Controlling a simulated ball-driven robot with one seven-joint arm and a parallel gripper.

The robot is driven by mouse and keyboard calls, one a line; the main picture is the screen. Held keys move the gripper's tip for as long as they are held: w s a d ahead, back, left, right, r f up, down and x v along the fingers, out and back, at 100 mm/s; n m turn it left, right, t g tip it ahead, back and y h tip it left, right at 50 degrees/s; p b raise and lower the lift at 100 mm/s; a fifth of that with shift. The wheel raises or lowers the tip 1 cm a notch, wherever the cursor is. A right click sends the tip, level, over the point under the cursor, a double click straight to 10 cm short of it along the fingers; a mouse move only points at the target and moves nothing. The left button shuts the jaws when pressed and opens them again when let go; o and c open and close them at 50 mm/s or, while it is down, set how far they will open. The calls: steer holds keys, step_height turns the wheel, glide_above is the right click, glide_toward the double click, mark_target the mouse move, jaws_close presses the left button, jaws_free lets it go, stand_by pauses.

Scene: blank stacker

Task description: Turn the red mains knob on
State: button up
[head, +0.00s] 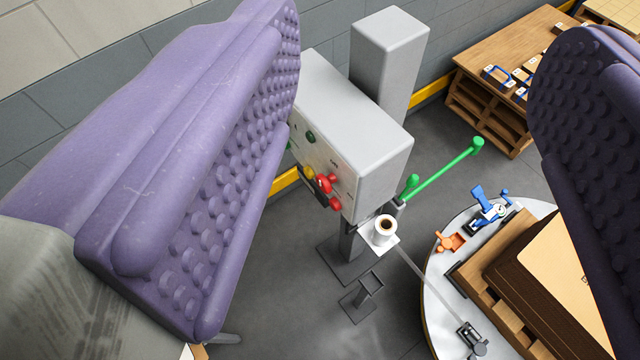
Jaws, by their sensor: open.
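My gripper (422,70) is open, with one purple studded finger on the left and one on the right of the head view. Nothing is between the fingers close up. Beyond and between them stands a grey control box (365,135). On its left-facing panel is a red knob (326,182) with a protruding handle, apart from my fingers. The panel is seen at a steep angle, so the knob's exact setting cannot be told. A smaller red control (335,204) sits just below it. The left finger hides the panel's left edge.
A green lever (443,172) sticks out right of the box. A white cup (385,227) stands on a small shelf below it. A round white table (437,290) with blue and orange clamps is at lower right. A wooden bench (497,50) stands behind.

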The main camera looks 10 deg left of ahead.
step_height(320, 180, up, 6)
steer(key=p, duration=0.7)
steer(key=n+g+h+p, duration=0.7)
steer(key=n+g+p, duration=0.25)
steer(key=n, duration=0.45)
glide_above(321, 186)
steer(key=s+d, duration=0.1)
steer(key=s, duration=0.4)
step_height(321, 186, down, 36)
steer(key=a+f+n+t+h, duration=0.3)
steer(key=f+n, duration=0.4)
steer(key=n, duration=0.1)
steer(key=a+f+n+t+h, duration=0.3)
steer(key=a+f+n+t, duration=0.1)
steer(key=f+n, duration=0.3)
steer(key=x, duration=0.3)
steer(key=b+x, duration=0.1)
steer(key=x, duration=0.3)
steer(key=shift+s+d+f, duration=0.1)
steer(key=shift+d+f, duration=0.15)
steer(key=c, duration=1.1)
steer(key=shift+o, duration=0.2)
